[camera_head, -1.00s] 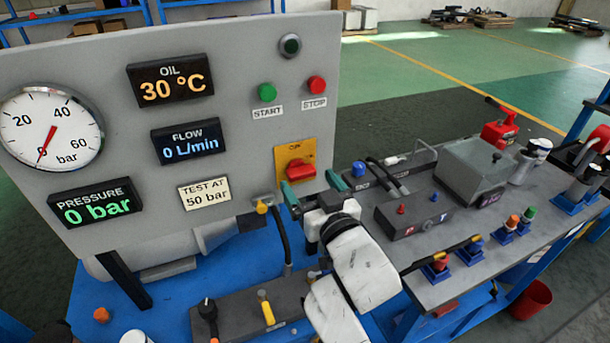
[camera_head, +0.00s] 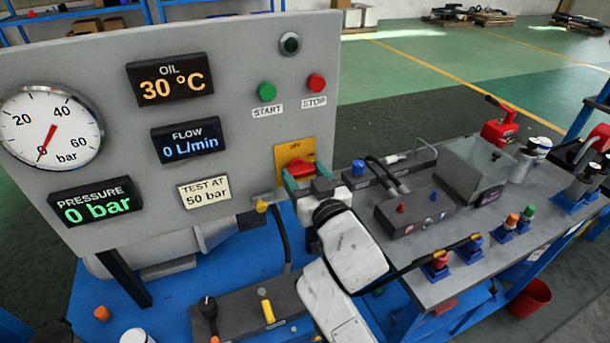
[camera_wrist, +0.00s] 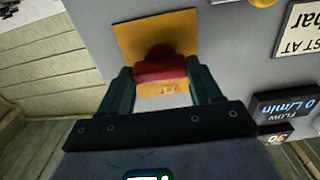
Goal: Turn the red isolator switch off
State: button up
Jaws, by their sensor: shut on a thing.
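The red isolator switch (camera_head: 296,167) sits on a yellow plate (camera_head: 281,154) low on the right side of the grey panel. My gripper (camera_head: 303,176) is at the switch, its green fingers on either side of the red handle. In the wrist view the red handle (camera_wrist: 160,72) lies across between the two fingertips (camera_wrist: 160,76), on its yellow plate (camera_wrist: 126,39). My gripper is shut on the handle. The ON marking above it shows faintly in the head view; part of the lower plate is hidden by my gripper.
The grey panel (camera_head: 235,90) carries a green start button (camera_head: 267,91), a red stop button (camera_head: 316,83), displays and a gauge reading 0 bar. A yellow-knobbed lever (camera_head: 262,206) stands close left of my gripper. A bench (camera_head: 440,279) with fittings is at right.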

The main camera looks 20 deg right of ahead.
jog(key=c, duration=0.3)
jog(key=shift+n, duration=0.3)
jog(key=n+p, duration=0.1)
jog(key=n, duration=0.2)
jog(key=shift+a+r, duration=0.1)
jog(key=shift+a, duration=0.05)
jog(key=n+p, duration=0.2)
jog(key=n, duration=0.3)
jog(key=n+p, duration=0.3)
jog(key=n, duration=0.2)
jog(key=shift+a, duration=0.15)
jog(key=shift+f+n+p, duration=0.2)
jog(key=shift+n+p, duration=0.6)
jog(key=shift+n, duration=1.3)
jog(key=shift+f, duration=0.1)
